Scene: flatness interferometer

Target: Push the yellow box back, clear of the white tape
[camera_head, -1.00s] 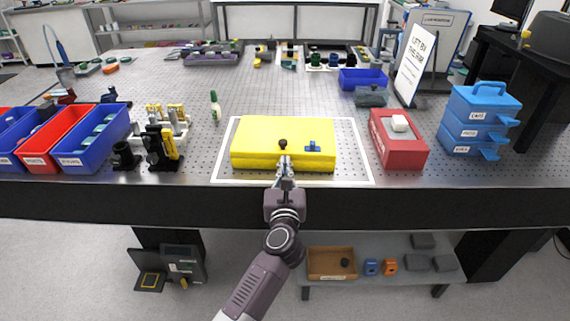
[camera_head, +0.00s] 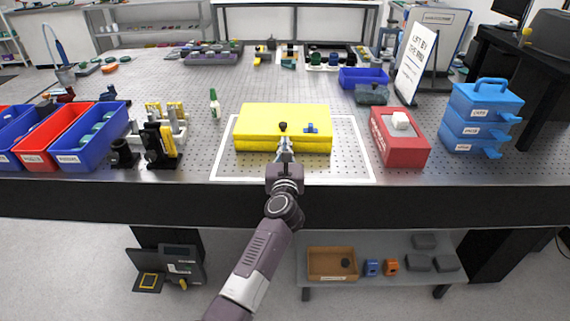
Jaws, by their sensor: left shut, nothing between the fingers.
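The yellow box (camera_head: 284,119) lies flat on the perforated table top, with a dark knob (camera_head: 283,127) and a small blue part (camera_head: 311,128) on it. The white tape (camera_head: 366,160) outlines a rectangle around it. Bare table shows between the box's front face and the front tape line. The box hides most of the back tape line, so I cannot tell whether its base lies over that line. My left gripper (camera_head: 284,151) is shut and empty, at the middle of the box's front face and seemingly touching it. My right gripper is not in view.
A red box (camera_head: 401,153) with a white block stands right of the tape, then blue stacked cases (camera_head: 476,125). A small green-topped bottle (camera_head: 214,104) and black-and-yellow mounts (camera_head: 160,145) stand left. The table (camera_head: 300,85) is largely clear behind the yellow box.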

